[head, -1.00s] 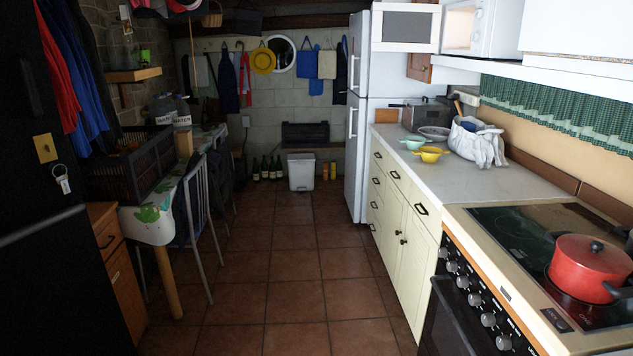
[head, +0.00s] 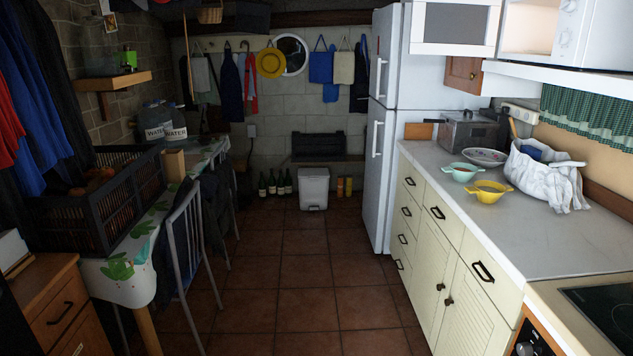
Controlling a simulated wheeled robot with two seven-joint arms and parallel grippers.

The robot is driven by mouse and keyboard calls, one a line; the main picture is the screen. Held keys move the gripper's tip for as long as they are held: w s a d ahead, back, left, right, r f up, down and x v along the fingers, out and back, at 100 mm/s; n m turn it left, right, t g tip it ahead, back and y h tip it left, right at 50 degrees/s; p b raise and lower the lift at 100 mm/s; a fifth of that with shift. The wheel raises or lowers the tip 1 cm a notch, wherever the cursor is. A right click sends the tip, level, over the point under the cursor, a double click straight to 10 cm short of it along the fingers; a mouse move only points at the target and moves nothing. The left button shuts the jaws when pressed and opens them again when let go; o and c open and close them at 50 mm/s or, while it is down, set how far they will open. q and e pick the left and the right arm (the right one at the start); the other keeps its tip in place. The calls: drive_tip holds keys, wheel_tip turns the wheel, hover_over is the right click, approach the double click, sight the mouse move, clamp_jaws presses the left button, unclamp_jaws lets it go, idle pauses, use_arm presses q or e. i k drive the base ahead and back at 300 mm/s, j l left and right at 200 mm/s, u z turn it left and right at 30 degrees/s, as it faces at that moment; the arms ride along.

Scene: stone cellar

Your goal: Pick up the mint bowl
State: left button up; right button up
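The mint bowl (head: 461,172) sits upright on the pale countertop (head: 485,232) at the right, near its front edge. It is small, with side handles. A yellow bowl (head: 487,192) of similar shape stands in front of it, to the right. A patterned plate or shallow dish (head: 485,156) lies behind it. Neither of my grippers is in the head view.
A white cloth bag (head: 546,177) and a toaster-like metal appliance (head: 469,131) stand on the counter. The fridge (head: 384,120) rises beyond it. A table with a black crate (head: 100,205) and a chair (head: 183,260) line the left. The tiled floor (head: 300,280) between is clear.

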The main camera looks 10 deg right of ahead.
sight(461, 172)
drive_tip(key=i+z, duration=0.3)
drive_tip(key=i, duration=0.15)
drive_tip(key=i+j+z, duration=0.25)
drive_tip(key=i, duration=0.25)
drive_tip(key=i+j+z, duration=0.3)
drive_tip(key=i, duration=0.15)
drive_tip(key=i+j+z, duration=0.15)
drive_tip(key=i+z, duration=0.25)
drive_tip(key=i+j+z, duration=0.15)
drive_tip(key=z, duration=0.25)
drive_tip(key=i+j+z, duration=0.2)
drive_tip(key=j+z, duration=0.15)
drive_tip(key=i+j+z, duration=0.15)
drive_tip(key=j+z, duration=0.25)
drive_tip(key=i+j+z, duration=0.2)
drive_tip(key=j, duration=0.15)
drive_tip(key=j+z, duration=0.2)
drive_tip(key=j, duration=0.15)
drive_tip(key=i+j+z, duration=0.2)
drive_tip(key=j, duration=0.2)
drive_tip(key=k+l, duration=0.05)
drive_tip(key=k, duration=0.05)
